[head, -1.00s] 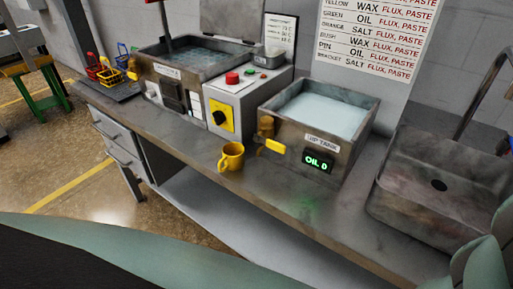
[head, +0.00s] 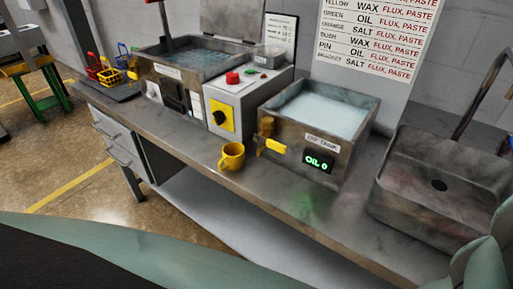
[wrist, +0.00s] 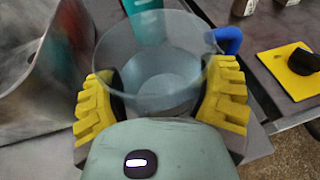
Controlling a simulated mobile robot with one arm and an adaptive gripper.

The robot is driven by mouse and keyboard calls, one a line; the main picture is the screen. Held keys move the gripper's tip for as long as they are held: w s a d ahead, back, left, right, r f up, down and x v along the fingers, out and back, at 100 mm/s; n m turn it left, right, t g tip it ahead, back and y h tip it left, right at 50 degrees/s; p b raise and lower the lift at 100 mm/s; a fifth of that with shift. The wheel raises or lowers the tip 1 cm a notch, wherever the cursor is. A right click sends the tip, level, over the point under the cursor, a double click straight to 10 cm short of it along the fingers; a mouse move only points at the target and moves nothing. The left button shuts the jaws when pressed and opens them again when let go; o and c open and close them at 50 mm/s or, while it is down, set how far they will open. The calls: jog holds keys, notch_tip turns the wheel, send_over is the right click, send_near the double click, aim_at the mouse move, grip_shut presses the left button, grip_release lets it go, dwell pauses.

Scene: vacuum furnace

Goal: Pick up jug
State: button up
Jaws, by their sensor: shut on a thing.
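A clear, see-through jug (wrist: 150,62) with a blue handle (wrist: 229,40) fills the middle of the wrist view. Its wide round mouth faces my camera. My gripper (wrist: 163,88) has its yellow ribbed fingers on both sides of the jug, shut on its wall. The handle sticks out to the upper right, beyond the right finger. The jug's base is partly hidden by my gripper's body. Neither the jug nor my gripper shows in the head view.
The head view shows a steel bench (head: 260,187) with a yellow mug (head: 232,157), a dip tank (head: 287,135) reading OIL 0, and a sink (head: 405,205) at right. In the wrist view, a grey metal wall (wrist: 50,70) stands left and a yellow plate (wrist: 276,66) right.

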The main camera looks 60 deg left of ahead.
jog(key=shift+r, duration=0.2)
jog(key=shift+r+p, duration=0.3)
jog(key=shift+r, duration=1.4)
jog(key=s+a, duration=0.1)
jog(key=s, duration=0.6)
jog(key=s+a+r, duration=0.1)
jog(key=s+a, duration=0.1)
jog(key=s, duration=0.6)
jog(key=shift+s+a+r+p, duration=0.15)
jog(key=shift+a+p, duration=0.15)
jog(key=shift+p, duration=0.05)
jog(key=shift+s, duration=0.1)
